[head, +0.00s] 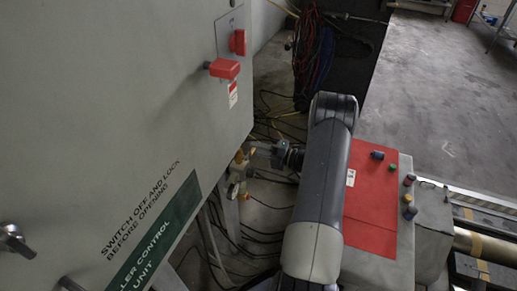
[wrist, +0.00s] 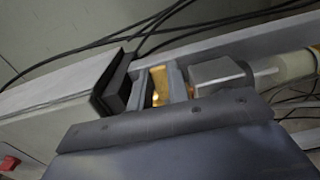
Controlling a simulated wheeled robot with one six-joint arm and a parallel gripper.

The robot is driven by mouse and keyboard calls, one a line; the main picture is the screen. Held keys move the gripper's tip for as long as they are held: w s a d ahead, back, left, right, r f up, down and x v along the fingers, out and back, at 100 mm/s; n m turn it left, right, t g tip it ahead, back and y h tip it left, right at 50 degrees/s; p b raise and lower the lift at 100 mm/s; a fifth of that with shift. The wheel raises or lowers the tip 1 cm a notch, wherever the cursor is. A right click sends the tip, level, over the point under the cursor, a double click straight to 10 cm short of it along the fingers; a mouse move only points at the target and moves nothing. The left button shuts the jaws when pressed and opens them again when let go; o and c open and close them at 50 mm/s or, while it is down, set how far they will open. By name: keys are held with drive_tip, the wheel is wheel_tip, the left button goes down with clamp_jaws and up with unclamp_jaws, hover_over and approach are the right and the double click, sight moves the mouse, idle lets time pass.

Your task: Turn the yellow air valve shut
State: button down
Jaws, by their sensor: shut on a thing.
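The yellow air valve (head: 238,166) is below the lower right edge of the grey cabinet in the head view, partly covered by my gripper (head: 254,150). In the wrist view the yellow valve handle (wrist: 160,86) sits between the two jaws of my gripper (wrist: 156,86), a dark pad on its left and a grey finger on its right. The gripper is shut on the handle. The handle's lower end is hidden by the dark plate of my wrist. The handle's exact angle is hard to tell.
The grey cabinet (head: 110,110) with red switches (head: 224,69) stands close on the left. A red-topped control box (head: 372,200) with knobs stands right of my arm. Black cables (head: 262,190) lie on the floor below, and more cables (wrist: 150,30) cross the wrist view.

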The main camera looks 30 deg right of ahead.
drive_tip(key=shift+f, duration=0.1)
drive_tip(key=c, duration=1.3)
unclamp_jaws()
drive_tip(key=shift+c, duration=0.2)
drive_tip(key=shift+s+d, duration=0.1)
drive_tip(key=shift+d, duration=0.05)
drive_tip(key=b+v, duration=0.1)
drive_tip(key=v, duration=0.9)
drive_tip(key=shift+s+d+b, duration=0.2)
drive_tip(key=shift+b, duration=0.15)
drive_tip(key=p+x, duration=0.1)
drive_tip(key=x, duration=1)
drive_tip(key=shift+p, duration=0.3)
drive_tip(key=shift+s+r+n, duration=0.1)
drive_tip(key=shift+r+n, duration=0.1)
drive_tip(key=shift+n, duration=0.1)
